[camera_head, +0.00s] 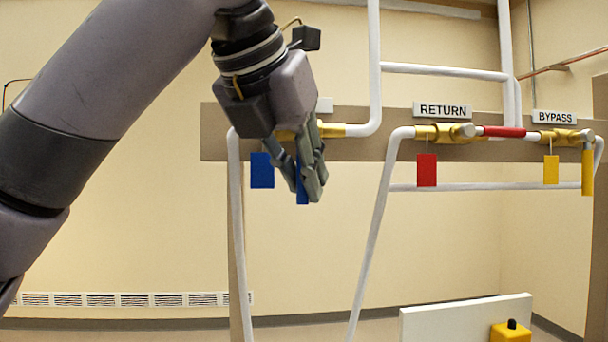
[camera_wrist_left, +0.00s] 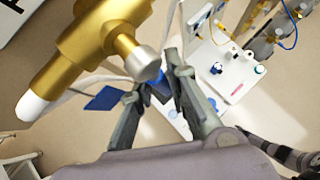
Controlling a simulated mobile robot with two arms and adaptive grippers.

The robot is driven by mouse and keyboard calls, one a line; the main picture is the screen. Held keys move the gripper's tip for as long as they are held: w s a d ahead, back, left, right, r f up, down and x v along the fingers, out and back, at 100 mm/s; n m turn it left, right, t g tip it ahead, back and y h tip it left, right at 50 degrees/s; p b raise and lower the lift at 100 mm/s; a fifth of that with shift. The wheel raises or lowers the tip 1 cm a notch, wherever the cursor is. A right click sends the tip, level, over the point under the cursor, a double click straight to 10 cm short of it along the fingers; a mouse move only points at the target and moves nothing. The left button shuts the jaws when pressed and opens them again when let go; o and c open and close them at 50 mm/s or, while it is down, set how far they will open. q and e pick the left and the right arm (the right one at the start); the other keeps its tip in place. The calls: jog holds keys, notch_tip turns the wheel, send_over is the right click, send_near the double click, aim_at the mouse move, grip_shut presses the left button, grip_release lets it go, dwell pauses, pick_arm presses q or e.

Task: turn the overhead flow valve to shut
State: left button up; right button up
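The flow valve is brass (camera_wrist_left: 110,40) with a silver hub (camera_wrist_left: 143,63) in the left wrist view. In the head view its brass end (camera_head: 331,130) shows beside my wrist, which hides most of it. Its blue handle (camera_head: 302,192) hangs down, across the level pipe, and also shows in the left wrist view (camera_wrist_left: 159,92). My left gripper (camera_head: 304,184) has its fingers on both sides of the handle, closed up to about its width. A blue tag (camera_head: 262,170) hangs beside the fingers.
To the right, the RETURN valve (camera_head: 446,132) has its red handle (camera_head: 502,132) along the pipe. The BYPASS valve (camera_head: 558,138) has its yellow handle (camera_head: 588,172) hanging down. White pipes (camera_head: 366,235) run below. A white panel (camera_head: 465,318) stands lower right.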

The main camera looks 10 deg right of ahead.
pick_arm(q)
jog(key=o, duration=0.3)
jog(key=shift+f, duration=0.1)
pick_arm(e)
jog(key=shift+d, duration=0.35)
pick_arm(q)
jog(key=v, duration=1.2)
pick_arm(e)
jog(key=shift+a, duration=0.1)
